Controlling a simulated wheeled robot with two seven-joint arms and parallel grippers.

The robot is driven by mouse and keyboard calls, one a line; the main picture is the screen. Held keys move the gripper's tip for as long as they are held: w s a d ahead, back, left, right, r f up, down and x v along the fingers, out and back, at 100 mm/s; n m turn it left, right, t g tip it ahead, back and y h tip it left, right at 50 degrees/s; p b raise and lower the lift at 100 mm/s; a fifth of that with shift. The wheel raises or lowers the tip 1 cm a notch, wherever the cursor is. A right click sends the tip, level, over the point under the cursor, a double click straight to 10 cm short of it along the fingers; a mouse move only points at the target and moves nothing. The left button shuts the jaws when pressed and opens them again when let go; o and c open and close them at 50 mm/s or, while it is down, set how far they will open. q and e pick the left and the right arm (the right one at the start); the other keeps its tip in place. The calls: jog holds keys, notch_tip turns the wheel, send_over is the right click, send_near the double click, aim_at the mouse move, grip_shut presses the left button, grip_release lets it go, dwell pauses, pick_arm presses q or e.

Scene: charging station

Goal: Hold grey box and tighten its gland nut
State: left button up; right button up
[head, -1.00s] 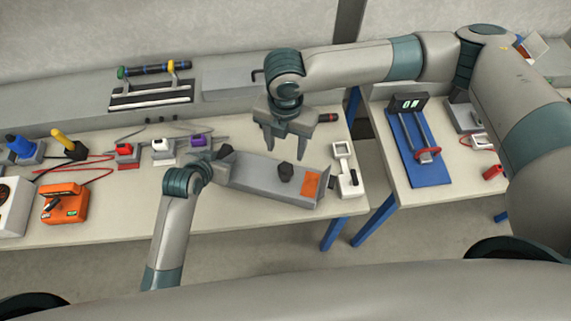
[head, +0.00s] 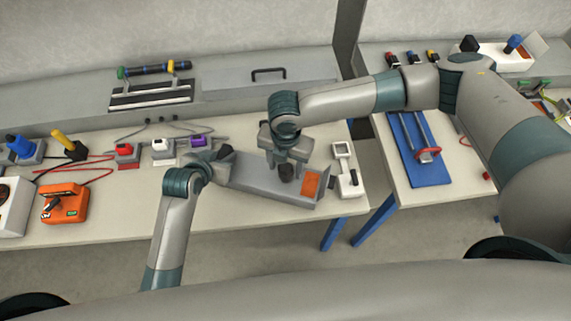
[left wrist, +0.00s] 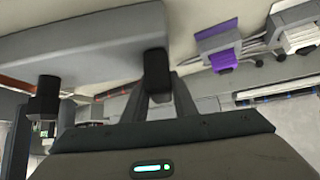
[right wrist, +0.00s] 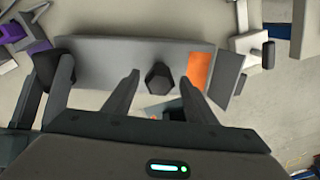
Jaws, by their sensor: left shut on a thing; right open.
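The grey box (head: 262,181) lies angled on the near bench, with an orange patch (head: 312,184) near its right end. Its dark gland nut (head: 286,173) stands up from the top face. My left gripper (head: 224,158) is shut on the dark piece (left wrist: 157,72) at the box's left end. My right gripper (head: 285,164) is open above the box at the nut. In the right wrist view, the hexagonal nut (right wrist: 160,77) shows between the open fingers, with a gap on each side. In the head view the right gripper partly hides the nut.
A white device (head: 347,170) stands just right of the box. Red (head: 126,154), white (head: 163,150) and purple (head: 198,142) connectors stand behind to the left. An orange tester (head: 64,203) is farther left. A second bench with a blue board (head: 420,160) is across a gap.

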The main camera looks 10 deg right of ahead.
jog(key=c, duration=1)
jog(key=shift+c, duration=0.2)
jog(key=shift+m, duration=0.3)
jog(key=m, duration=0.6)
jog(key=shift+m, duration=0.4)
jog(key=m, duration=0.6)
jog(key=shift+w+m, duration=0.1)
jog(key=shift+m, duration=0.2)
